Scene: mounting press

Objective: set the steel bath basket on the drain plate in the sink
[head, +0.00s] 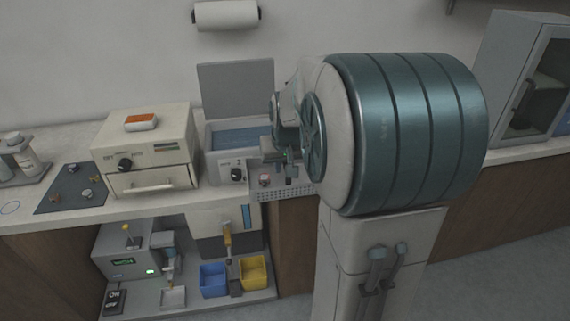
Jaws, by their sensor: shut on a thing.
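My gripper (288,170) hangs above the counter just right of the open water bath, partly hidden by my own arm. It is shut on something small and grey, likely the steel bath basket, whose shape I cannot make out. A perforated grey plate (286,194), which looks like the drain plate in the sink, lies below the gripper at the counter's front edge. My arm hides its right part and the rest of the sink. I cannot tell the height of the gripper above the plate.
The water bath (238,173) with blue water and a raised lid (237,88) stands left of the gripper. A beige oven (150,160) is farther left. Below are a grey machine (128,258), a blue bin (213,280) and a yellow bin (253,273). A glass-fronted cabinet (530,90) stands at right.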

